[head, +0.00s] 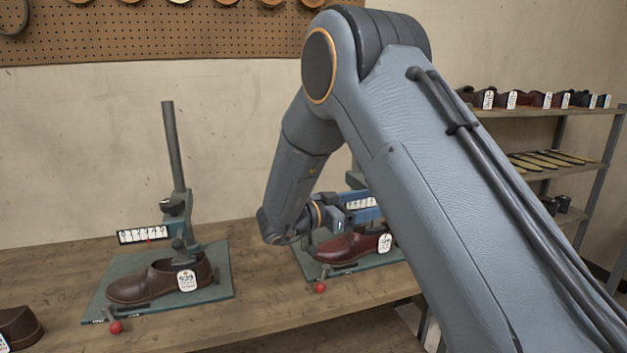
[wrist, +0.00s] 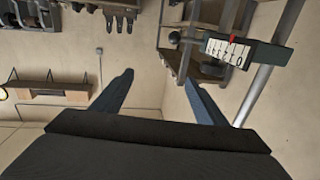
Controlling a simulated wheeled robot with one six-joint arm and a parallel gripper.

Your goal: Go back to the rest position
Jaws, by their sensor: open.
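My gripper (wrist: 158,95) shows its two fingers spread wide in the wrist view, with nothing between them. In the head view my arm reaches across the middle, and its wrist is beside the right-hand stitcher station. A dark red shoe (head: 350,245) with a white tag sits on that station's green base plate (head: 385,259), partly hidden by my arm. A brown shoe (head: 160,280) with a white tag sits on the left station's green base plate (head: 215,285). A scale plate (wrist: 244,54) with a red pointer shows at the upper right of the wrist view.
The wooden bench (head: 265,300) carries both stations, each with a red ball knob, at left (head: 115,327) and right (head: 320,287). A dark upright post (head: 173,145) rises from the left station. A shelf rack (head: 545,112) with tagged shoes stands at right. A pegboard (head: 160,35) hangs behind.

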